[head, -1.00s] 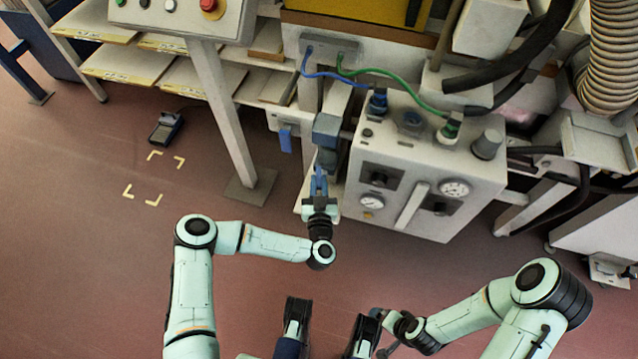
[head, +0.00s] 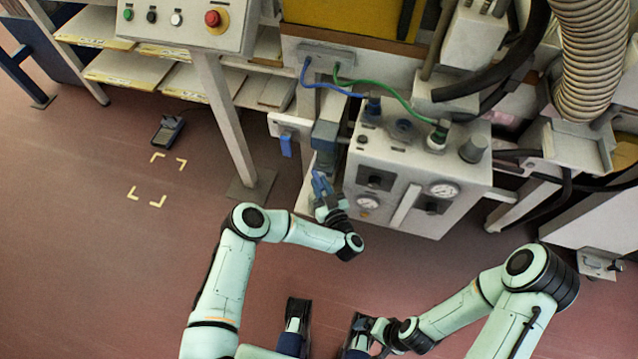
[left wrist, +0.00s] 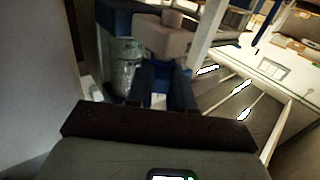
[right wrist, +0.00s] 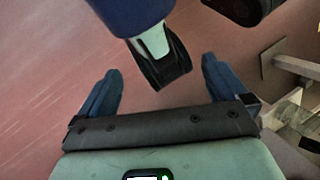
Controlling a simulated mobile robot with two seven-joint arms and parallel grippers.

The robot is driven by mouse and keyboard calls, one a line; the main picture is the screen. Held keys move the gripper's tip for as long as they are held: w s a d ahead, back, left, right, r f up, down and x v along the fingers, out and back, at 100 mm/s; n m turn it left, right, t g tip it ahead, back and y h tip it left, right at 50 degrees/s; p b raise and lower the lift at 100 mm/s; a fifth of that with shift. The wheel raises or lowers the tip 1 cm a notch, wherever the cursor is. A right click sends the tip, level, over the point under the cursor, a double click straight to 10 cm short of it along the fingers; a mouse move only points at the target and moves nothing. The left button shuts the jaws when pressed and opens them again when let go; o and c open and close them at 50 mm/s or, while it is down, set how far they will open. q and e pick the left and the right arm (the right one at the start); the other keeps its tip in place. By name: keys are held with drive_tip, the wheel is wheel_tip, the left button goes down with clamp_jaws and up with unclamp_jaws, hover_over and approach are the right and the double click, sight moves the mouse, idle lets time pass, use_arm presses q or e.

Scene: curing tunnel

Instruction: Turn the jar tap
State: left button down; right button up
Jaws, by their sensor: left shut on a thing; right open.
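My left gripper (head: 321,182) is shut beside the front left of the white gauge cabinet, below a grey-blue block (head: 325,134). In the left wrist view its two dark fingers (left wrist: 168,88) close around a small blue part (left wrist: 171,70) under the block (left wrist: 166,36); this looks like the jar tap, mostly hidden by the fingers. A clear jar (left wrist: 124,66) with a blue top stands just left of the fingers. My right gripper (right wrist: 163,88) is open and empty, low over the floor and far from the tap.
The gauge cabinet (head: 405,212) stands close right of my left gripper, with blue and green hoses on top. A button panel (head: 185,20) on a post (head: 228,125) is at the left.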

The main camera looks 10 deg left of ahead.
use_arm(q)
drive_tip(key=shift+w+d+n+g+y+p, duration=0.1)
drive_tip(key=shift+d+n+g+y+p, duration=0.05)
drive_tip(key=shift+n+g+y+p, duration=0.75)
drive_tip(key=shift+f, duration=0.1)
drive_tip(key=c, duration=1.1)
unclamp_jaws()
drive_tip(key=shift+p, duration=0.3)
